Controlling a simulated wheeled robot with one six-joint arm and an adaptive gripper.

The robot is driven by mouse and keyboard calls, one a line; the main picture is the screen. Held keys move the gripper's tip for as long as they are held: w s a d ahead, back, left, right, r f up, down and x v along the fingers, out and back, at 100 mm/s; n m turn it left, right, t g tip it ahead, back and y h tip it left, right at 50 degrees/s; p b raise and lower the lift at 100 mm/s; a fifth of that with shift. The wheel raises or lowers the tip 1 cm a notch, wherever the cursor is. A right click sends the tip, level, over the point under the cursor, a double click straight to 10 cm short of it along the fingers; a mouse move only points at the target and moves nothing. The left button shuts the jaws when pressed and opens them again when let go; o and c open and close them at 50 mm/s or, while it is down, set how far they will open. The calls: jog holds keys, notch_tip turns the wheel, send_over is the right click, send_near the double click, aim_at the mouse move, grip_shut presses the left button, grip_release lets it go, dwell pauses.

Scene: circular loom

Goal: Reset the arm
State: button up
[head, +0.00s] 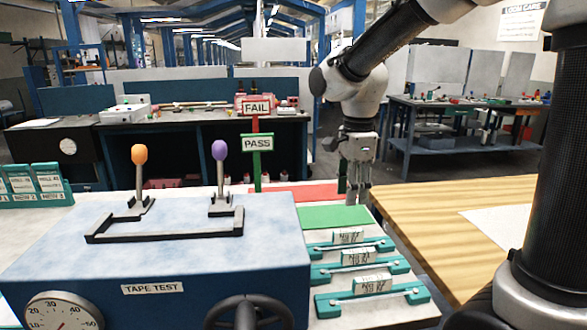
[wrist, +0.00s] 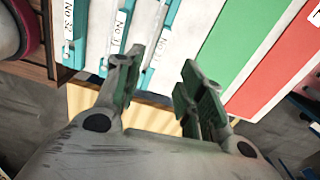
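My gripper (head: 357,188) hangs from my arm with its fingers pointing down, just right of the green and red mats. In the wrist view my gripper (wrist: 155,85) has its two green-padded fingers apart, with nothing between them. My arm reaches in from the upper right in the head view, bent at the elbow.
A blue tape test box (head: 150,250) with orange and purple levers stands at front left. Green (head: 335,217) and red (head: 295,194) mats, PASS (head: 257,143) and FAIL (head: 256,107) signs and several teal holders (head: 368,285) are nearby. A wooden table (head: 440,200) is at right.

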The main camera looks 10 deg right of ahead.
jog(key=s+d+r+n+t, duration=0.2)
jog(key=s+d+n, duration=0.5)
jog(key=s+n, duration=0.1)
jog(key=s+d+r+n+t, duration=0.2)
jog(key=s+d+r+n, duration=0.1)
jog(key=s+d+n, duration=0.5)
jog(key=shift+s+n, duration=0.6)
jog(key=shift+s, duration=0.05)
